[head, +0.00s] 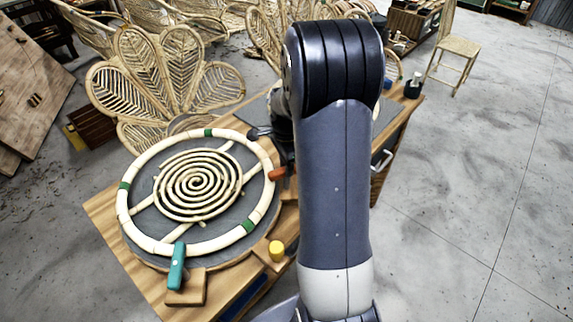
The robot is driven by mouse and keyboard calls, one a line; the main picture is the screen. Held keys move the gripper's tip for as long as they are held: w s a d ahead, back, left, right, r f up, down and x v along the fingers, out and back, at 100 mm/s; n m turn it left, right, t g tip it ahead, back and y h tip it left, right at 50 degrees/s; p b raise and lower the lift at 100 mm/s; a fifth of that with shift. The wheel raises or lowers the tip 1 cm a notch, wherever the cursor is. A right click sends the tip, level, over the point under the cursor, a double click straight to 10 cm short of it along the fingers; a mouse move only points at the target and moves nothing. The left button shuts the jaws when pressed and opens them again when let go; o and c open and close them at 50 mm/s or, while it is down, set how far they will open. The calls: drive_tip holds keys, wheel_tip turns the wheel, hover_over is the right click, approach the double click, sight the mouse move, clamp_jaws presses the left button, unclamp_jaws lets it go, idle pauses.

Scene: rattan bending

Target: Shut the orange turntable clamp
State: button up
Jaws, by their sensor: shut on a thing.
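The orange turntable clamp (278,173) shows as a short orange handle end at the right edge of the round turntable (130,243). The rest of the clamp is hidden behind my arm. My gripper (287,165) is mostly hidden by my forearm. Its dark parts show right at the orange handle, and it is shut on it. On the turntable lies a pale rattan ring (126,213) with green bands, around a rattan spiral (198,184). I cannot tell how far the clamp is closed.
A teal clamp (177,266) stands at the turntable's front edge and a yellow knob (276,250) at its front right. The wooden workbench (104,212) carries them. Rattan chairs (165,80) crowd the back left. Open concrete floor (480,170) lies to the right.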

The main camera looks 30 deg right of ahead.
drive_tip(key=shift+m, duration=2)
drive_tip(key=o, duration=1)
wheel_tip(320, 180, up, 11)
drive_tip(key=shift+f, duration=0.1)
wheel_tip(320, 180, down, 11)
